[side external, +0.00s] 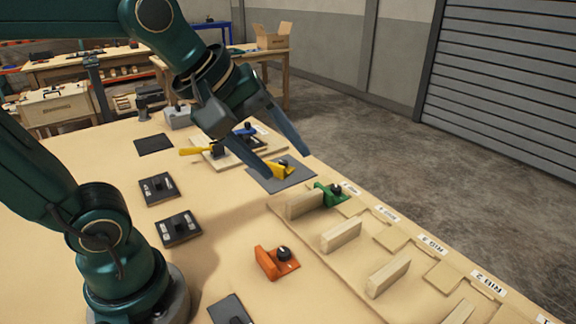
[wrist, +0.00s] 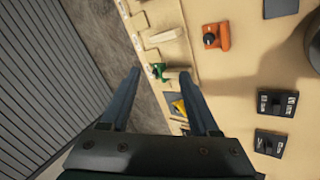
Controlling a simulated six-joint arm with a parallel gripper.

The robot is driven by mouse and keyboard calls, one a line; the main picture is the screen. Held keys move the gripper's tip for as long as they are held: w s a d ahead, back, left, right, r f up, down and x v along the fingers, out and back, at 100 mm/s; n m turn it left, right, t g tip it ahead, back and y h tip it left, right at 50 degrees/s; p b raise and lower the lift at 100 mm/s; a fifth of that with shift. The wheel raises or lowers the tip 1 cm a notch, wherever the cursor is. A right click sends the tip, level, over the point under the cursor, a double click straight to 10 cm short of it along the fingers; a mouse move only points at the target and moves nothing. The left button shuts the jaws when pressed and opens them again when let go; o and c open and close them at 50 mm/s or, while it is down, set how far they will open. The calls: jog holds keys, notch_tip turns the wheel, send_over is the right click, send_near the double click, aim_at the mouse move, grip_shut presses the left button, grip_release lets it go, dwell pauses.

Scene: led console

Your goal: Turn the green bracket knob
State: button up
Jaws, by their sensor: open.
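The green bracket (side external: 328,197) with its black knob stands at the end of a wooden block in the row of slots along the table's right edge. It also shows in the wrist view (wrist: 157,72), between my fingertips in the picture. My gripper (side external: 286,163) is open and empty, its two fingers spread wide and tilted downward. In the side view it hangs above the yellow bracket (side external: 284,169), left of and behind the green one. In the wrist view my gripper (wrist: 160,73) points toward the green bracket and appears apart from it. The knob's setting is too small to tell.
An orange bracket (side external: 276,263) with a black knob stands nearer the front. Wooden blocks (side external: 388,276) rise along the labelled slots. Dark switch panels (side external: 178,228), a dark pad (side external: 292,180) and a board with yellow and blue levers (side external: 198,151) lie around. The table between is clear.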

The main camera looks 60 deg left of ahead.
jog(key=n+g+h, duration=0.1)
jog(key=n+g, duration=0.2)
jog(key=n, duration=1.5)
send_over(335, 187)
jog(key=s, duration=0.3)
jog(key=f, duration=0.9)
jog(key=a+f, duration=0.1)
jog(key=f, duration=0.4)
jog(key=shift+w+f, duration=0.2)
jog(key=shift+f, duration=0.1)
jog(key=shift+x, duration=2.3)
jog(key=shift+d, duration=0.1)
grip_shut()
